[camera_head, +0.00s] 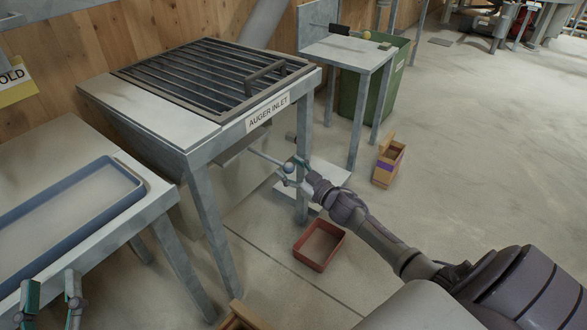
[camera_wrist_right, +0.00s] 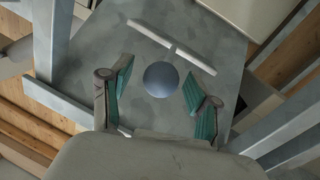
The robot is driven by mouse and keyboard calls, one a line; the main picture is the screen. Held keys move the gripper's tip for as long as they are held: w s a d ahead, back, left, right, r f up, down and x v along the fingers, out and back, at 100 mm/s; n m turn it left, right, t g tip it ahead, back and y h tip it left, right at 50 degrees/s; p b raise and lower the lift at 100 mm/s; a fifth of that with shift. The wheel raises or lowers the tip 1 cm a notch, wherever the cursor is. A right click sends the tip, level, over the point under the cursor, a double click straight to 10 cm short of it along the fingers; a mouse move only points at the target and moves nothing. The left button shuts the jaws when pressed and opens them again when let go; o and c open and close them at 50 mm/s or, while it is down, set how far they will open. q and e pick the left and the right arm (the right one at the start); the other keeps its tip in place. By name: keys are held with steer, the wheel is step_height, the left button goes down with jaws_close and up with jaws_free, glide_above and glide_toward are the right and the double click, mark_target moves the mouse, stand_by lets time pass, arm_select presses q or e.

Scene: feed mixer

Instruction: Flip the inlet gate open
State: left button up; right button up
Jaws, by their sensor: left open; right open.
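The auger inlet table has a barred grate (camera_head: 215,72) on top with a raised handle (camera_head: 279,74); the grate lies flat. Its front edge carries an "AUGER INLET" label (camera_head: 268,113). Below that edge a thin rod (camera_head: 265,157) ends at a grey ball knob (camera_head: 288,167). In the right wrist view the ball knob (camera_wrist_right: 160,79) sits between my right gripper's (camera_wrist_right: 160,92) open fingers, apart from both, with a pale bar (camera_wrist_right: 172,46) behind it. That gripper is also in the head view (camera_head: 299,177). My left gripper (camera_head: 52,292) is open and empty at bottom left.
A table leg (camera_head: 302,150) stands close to my right gripper. A red bin (camera_head: 320,244) is on the floor below it. A blue tray (camera_head: 135,180) lies on the left table. A green bin (camera_head: 362,95) and small wooden box (camera_head: 388,162) stand further right, beside clear floor.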

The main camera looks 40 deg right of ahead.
steer(key=s+d, duration=0.1)
steer(key=s, duration=1.1)
steer(key=shift+d, duration=0.35)
steer(key=shift+f, duration=0.1)
